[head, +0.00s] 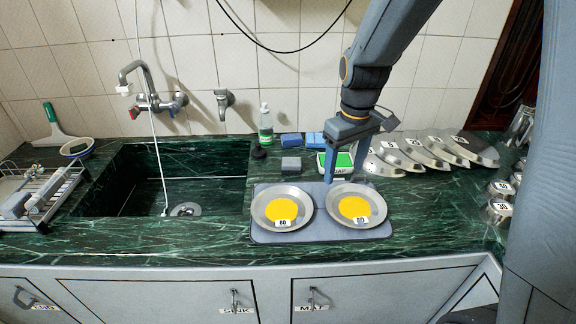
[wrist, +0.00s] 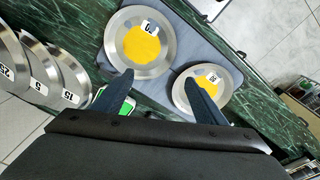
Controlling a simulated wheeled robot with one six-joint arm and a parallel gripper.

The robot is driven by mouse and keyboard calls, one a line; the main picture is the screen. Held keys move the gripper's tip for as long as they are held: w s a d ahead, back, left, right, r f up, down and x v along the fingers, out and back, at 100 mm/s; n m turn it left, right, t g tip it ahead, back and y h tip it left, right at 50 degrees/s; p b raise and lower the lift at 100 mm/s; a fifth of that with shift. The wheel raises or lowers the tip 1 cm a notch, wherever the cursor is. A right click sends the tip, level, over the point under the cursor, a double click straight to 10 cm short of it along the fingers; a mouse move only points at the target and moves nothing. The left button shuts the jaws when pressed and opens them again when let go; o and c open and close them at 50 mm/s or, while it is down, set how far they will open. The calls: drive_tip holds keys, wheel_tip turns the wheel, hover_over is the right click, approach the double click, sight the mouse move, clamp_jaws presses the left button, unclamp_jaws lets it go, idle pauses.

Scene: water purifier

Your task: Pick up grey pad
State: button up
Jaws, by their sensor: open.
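My gripper (head: 346,170) hangs with open, empty fingers in front of the green-and-white box, just behind the right plate and to the right of the grey pad. In the wrist view my gripper (wrist: 160,77) has its two dark fingers spread apart over the plates, with nothing between them.
Two steel plates with yellow contents, left (head: 282,208) and right (head: 356,207), stand on a grey-blue mat (head: 320,233). The green-and-white box (head: 343,160), blue pads (head: 291,140) and a bottle (head: 265,124) stand behind. Leaning plates (head: 430,152) are at right, a sink (head: 165,180) at left.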

drive_tip(key=w+a+f+n, duration=0.2)
drive_tip(key=w+a+n, duration=0.1)
drive_tip(key=w, duration=0.4)
drive_tip(key=w+a+f+n, duration=0.1)
drive_tip(key=w+a+n, duration=0.2)
drive_tip(key=w, duration=0.3)
drive_tip(key=n+g, duration=0.1)
drive_tip(key=n, duration=0.5)
hover_over(292, 161)
wheel_tip(292, 161, down, 4)
drive_tip(key=shift+r+b, duration=0.2)
drive_tip(key=shift+b, duration=0.1)
drive_tip(key=shift+w+f, duration=0.1)
drive_tip(key=shift+f, duration=0.2)
drive_tip(key=shift+f+p, duration=1.8)
drive_tip(key=shift+f, duration=1.75)
drive_tip(key=c, duration=1.1)
drive_tip(key=shift+r, duration=0.1)
drive_tip(key=shift+c, duration=0.2)
wheel_tip(292, 161, up, 10)
drive_tip(key=b, duration=0.3)
